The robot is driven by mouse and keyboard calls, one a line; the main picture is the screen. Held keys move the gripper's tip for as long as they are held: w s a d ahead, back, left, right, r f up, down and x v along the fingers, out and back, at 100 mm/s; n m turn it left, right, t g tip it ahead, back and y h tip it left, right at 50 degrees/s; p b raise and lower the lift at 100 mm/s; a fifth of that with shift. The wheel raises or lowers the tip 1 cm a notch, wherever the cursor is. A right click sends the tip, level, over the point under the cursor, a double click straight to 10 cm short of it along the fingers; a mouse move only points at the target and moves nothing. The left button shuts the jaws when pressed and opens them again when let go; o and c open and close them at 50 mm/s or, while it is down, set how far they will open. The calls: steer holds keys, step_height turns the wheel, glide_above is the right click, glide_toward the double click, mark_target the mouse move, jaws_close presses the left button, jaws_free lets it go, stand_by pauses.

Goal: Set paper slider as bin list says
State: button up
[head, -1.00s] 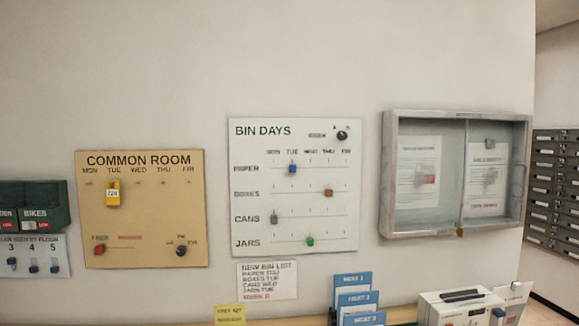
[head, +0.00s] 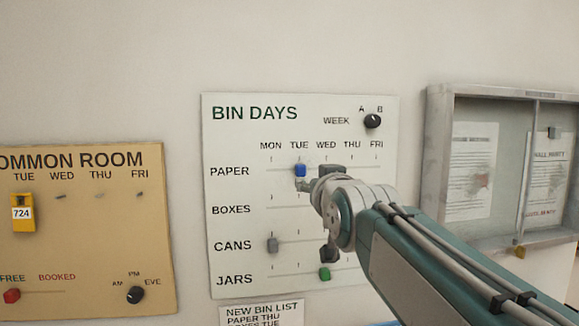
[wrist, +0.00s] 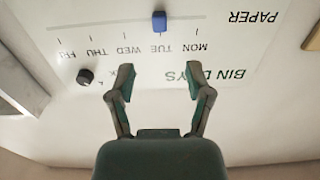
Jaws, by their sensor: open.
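The BIN DAYS board (head: 235,135) hangs on the wall. Its blue paper slider (head: 300,170) sits under TUE on the PAPER row; the blue slider (wrist: 159,20) also shows at the top of the upside-down wrist view. The bin list (head: 262,312) below the board is cut off by the frame's bottom; its line PAPER THU is readable. My gripper (head: 318,178) is in front of the PAPER row, just right of and below the slider. In the wrist view, my gripper (wrist: 163,76) is open and empty, with the slider beyond its fingertips, apart from them.
The grey cans slider (head: 272,245) is under MON and the green jars slider (head: 324,273) near WED. My arm hides the boxes slider. The week knob (head: 372,121) is top right. A COMMON ROOM board (head: 85,230) is left, a glass noticeboard cabinet (head: 432,170) right.

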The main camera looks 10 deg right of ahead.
mark_target(301, 169)
steer(key=w, duration=1.1)
steer(key=shift+w+r, duration=0.25)
steer(key=shift+c, duration=0.3)
jaws_close()
